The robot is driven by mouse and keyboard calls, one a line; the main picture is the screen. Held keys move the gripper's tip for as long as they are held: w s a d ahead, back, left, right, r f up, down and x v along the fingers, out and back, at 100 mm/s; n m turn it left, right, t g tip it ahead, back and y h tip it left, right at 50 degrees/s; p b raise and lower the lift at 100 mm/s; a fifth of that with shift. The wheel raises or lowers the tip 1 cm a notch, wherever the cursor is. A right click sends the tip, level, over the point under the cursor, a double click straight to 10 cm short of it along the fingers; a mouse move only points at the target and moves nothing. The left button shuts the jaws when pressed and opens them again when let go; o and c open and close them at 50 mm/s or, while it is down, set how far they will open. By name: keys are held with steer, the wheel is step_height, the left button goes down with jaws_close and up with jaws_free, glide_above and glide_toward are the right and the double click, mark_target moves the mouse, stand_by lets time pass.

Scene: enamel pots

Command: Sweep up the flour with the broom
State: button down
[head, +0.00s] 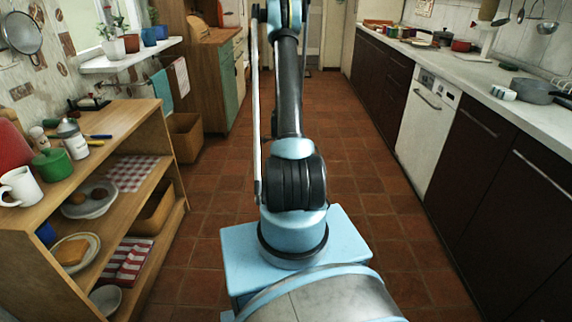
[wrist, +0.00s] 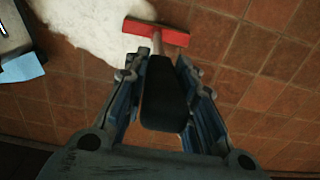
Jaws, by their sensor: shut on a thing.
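My gripper (wrist: 160,66) is shut on the broom, with the thick black grip (wrist: 163,100) of the broom between its fingers. The broom's red head (wrist: 158,32) shows at the top of the wrist view, at the far end of a thin handle. The white flour (wrist: 95,25) lies spread on the tiled floor at the upper left of the wrist view. The left end of the broom head overlaps the flour's right edge in this view; I cannot tell if it touches. Flour and broom head are not clear in the head view.
The red-brown tiled floor (head: 360,220) forms an aisle. A wooden shelf unit (head: 85,205) with pots and dishes stands on the left. Dark cabinets (head: 480,200) and a white dishwasher (head: 428,120) line the right. A wooden bin (head: 185,138) sits on the floor beyond the shelf.

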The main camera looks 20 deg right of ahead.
steer(key=w+a+r, duration=0.1)
steer(key=w+a, duration=0.1)
steer(key=a, duration=0.6)
steer(key=w+a+r, duration=0.2)
steer(key=w+a, duration=0.1)
steer(key=a, duration=0.6)
steer(key=shift+w+a+r, duration=0.25)
steer(key=shift+w+a, duration=0.05)
steer(key=shift+w, duration=0.05)
stand_by(0.4)
